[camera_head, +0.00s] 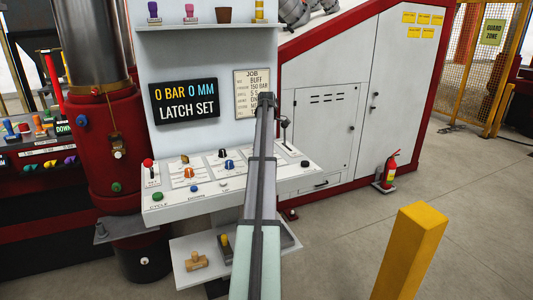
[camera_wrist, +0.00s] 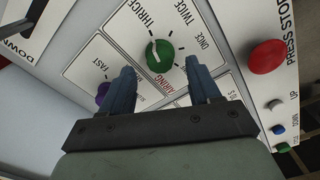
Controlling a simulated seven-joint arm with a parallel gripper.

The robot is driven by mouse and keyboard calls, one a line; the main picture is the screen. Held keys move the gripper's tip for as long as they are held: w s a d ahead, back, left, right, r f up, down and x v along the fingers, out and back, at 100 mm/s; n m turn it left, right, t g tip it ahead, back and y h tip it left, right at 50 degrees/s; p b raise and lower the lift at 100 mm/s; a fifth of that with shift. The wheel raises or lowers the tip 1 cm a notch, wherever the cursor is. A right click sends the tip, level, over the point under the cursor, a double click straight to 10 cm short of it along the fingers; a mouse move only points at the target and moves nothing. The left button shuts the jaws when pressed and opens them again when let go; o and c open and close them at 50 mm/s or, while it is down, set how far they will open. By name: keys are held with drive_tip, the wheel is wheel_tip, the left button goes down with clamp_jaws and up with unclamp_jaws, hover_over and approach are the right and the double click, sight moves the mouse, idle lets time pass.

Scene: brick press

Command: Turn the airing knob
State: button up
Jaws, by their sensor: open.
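The airing knob (camera_wrist: 160,53) is green and round, with red AIRING lettering below it in the wrist view. THRICE, TWICE and ONCE are printed around it. A white mark shows on its left part, below the THRICE lettering. My gripper (camera_wrist: 160,66) is open, with one dark blue finger to the knob's lower left and the other to its lower right. Nothing is held, and I cannot tell how far the tips stand above the panel. In the head view my arm crosses the panel (camera_head: 165,211); I cannot make out the gripper or the green knob there.
A purple knob (camera_wrist: 103,93) lies beside the left finger. A large red press stop button (camera_wrist: 267,57) and several small buttons lie to the right. A black lever (camera_head: 285,133) stands at the panel's right. A display (camera_head: 187,101) reads 0 BAR, 0 MM, LATCH SET.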

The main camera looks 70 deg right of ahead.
drive_tip(key=shift+f, duration=1.6)
drive_tip(key=c, duration=1)
